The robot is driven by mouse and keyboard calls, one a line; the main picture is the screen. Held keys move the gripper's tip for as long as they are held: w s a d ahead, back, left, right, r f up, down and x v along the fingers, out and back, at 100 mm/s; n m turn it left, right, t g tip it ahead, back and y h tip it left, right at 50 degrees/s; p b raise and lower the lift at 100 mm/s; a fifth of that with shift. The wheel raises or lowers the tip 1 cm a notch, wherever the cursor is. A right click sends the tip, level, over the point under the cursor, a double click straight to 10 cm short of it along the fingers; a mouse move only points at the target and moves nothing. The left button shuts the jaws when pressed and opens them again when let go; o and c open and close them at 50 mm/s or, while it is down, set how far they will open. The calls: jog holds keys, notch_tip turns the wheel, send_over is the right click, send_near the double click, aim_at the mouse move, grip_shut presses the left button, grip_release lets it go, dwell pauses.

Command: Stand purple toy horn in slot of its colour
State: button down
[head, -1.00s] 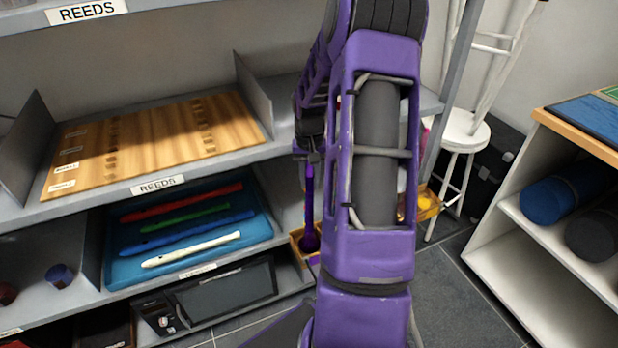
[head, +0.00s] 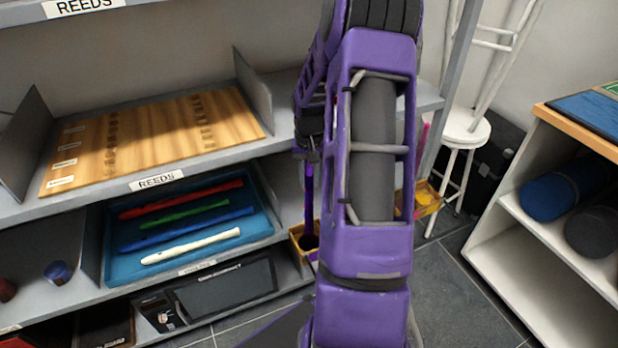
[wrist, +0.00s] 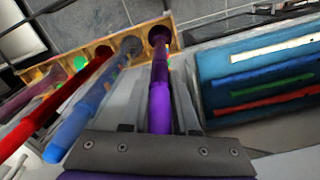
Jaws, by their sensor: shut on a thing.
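A blue horn (wrist: 75,125) and a red horn (wrist: 50,108) stand in neighbouring slots.
A green-marked slot (wrist: 80,62) shows farther along the rack. Left of the rack, a shelf holds a blue tray (head: 112,262) of several coloured recorders, below a wooden board (head: 155,135). A white stool (head: 466,128) stands behind. My arm hides the rack's middle in the head view.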

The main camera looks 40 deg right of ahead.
jog(key=c, duration=0.6)
grip_release()
notch_tip(320, 180, up, 17)
jog(key=p, duration=0.3)
jog(key=shift+r, duration=0.15)
